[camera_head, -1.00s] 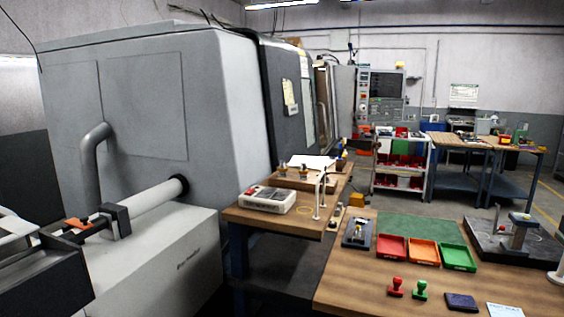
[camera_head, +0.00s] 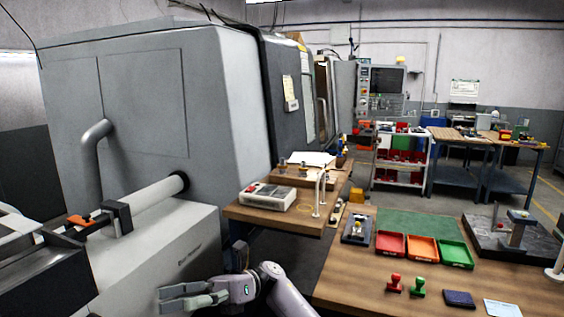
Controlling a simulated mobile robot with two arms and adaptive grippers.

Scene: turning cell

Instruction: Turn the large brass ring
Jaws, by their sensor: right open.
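I cannot pick out the large brass ring with certainty. A thin yellowish ring outline (camera_head: 304,209) lies on the small wooden-topped bench, and small brass-coloured pieces (camera_head: 283,169) stand on a wooden block behind it, too small to make out. The big grey lathe (camera_head: 150,110) fills the left side. My right gripper (camera_head: 166,298) is low at the bottom, pointing left, in front of the lathe's lower grey housing. Its fingers are apart with nothing between them. My left gripper is not in view.
The small bench (camera_head: 262,219) also bears a white device (camera_head: 268,197) and a pale upright stand (camera_head: 319,198). The near right table (camera_head: 370,284) holds red (camera_head: 390,244), orange (camera_head: 421,248) and green trays (camera_head: 456,254), stamps and a dark plate. A narrow floor gap separates bench and table.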

